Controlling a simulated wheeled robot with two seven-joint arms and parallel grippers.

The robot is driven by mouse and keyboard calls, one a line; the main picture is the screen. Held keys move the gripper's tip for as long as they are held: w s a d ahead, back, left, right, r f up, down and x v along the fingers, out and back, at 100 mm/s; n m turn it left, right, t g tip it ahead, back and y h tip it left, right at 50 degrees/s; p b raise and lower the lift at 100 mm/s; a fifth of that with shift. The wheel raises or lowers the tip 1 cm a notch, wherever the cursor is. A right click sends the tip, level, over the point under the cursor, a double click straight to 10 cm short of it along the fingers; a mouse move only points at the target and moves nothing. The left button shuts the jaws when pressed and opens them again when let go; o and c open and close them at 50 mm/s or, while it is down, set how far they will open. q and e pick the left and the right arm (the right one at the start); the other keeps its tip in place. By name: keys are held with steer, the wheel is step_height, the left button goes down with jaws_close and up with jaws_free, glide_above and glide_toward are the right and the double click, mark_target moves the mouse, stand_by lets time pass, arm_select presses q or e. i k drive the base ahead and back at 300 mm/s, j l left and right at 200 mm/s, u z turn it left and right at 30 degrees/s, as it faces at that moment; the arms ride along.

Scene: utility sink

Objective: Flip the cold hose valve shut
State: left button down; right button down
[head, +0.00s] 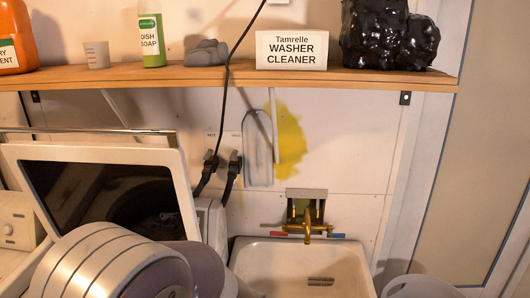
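Two dark hose valves are on the white wall above the right end of the washer. The left one (210,161) and the right one (234,163) each have a dark hose running down. Small labels above them are too faint to read with certainty; the right one appears to be the cold valve. The handle positions are too small and dark to tell. Neither gripper is in view. A rounded, striped pale part at the bottom left looks like my own arm and covers part of the washer.
A washer with a raised lid (98,150) stands at left. A white sink (255,262) with a brass faucet (307,229) is at lower right. A black cord hangs past the valves.

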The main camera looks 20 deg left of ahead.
mark_target(234, 157)
steer(key=i+l, duration=0.1)
steer(key=i, duration=0.9)
steer(key=j+u, duration=0.05)
